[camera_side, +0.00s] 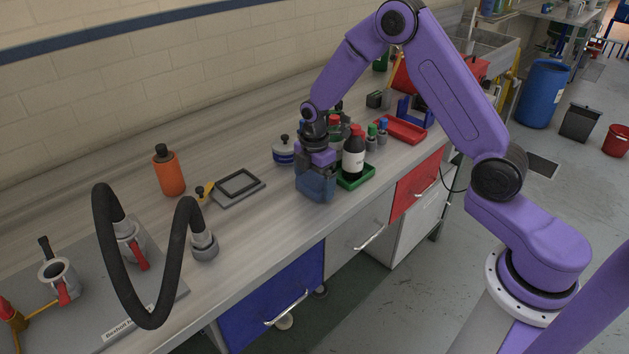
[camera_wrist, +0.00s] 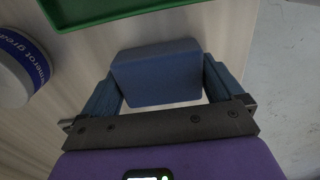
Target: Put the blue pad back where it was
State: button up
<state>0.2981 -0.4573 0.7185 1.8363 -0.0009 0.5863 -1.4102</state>
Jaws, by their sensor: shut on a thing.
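The blue pad (camera_wrist: 157,72) is a plain dark blue block in the wrist view, between the two fingers of my gripper (camera_wrist: 163,84). My gripper is shut on it. In the side view my gripper (camera_side: 316,187) points down over the bench near its front edge, just left of the green tray (camera_side: 357,180). The fingers and the pad blend into one blue shape there. I cannot tell whether the pad touches the bench.
The green tray (camera_wrist: 110,10) holds bottles, including a dark red-capped one (camera_side: 353,155).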

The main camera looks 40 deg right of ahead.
aim_at(314, 180)
jog(key=o, duration=0.6)
jog(key=shift+f, duration=0.1)
jog(key=shift+o, duration=0.2)
notch_tip(314, 180, up, 12)
jog(key=shift+r, duration=0.2)
jog(key=s+a+r+m, duration=0.1)
jog(key=s+a+r, duration=0.2)
jog(key=s+a, duration=0.35)
jog(key=s+d+m, duration=0.3)
jog(key=s+m, duration=0.1)
jog(key=s, duration=2.3)
jog(key=shift+s+d+r, duration=0.15)
jog(key=shift+s+r, duration=0.05)
jog(key=shift+s, duration=0.2)
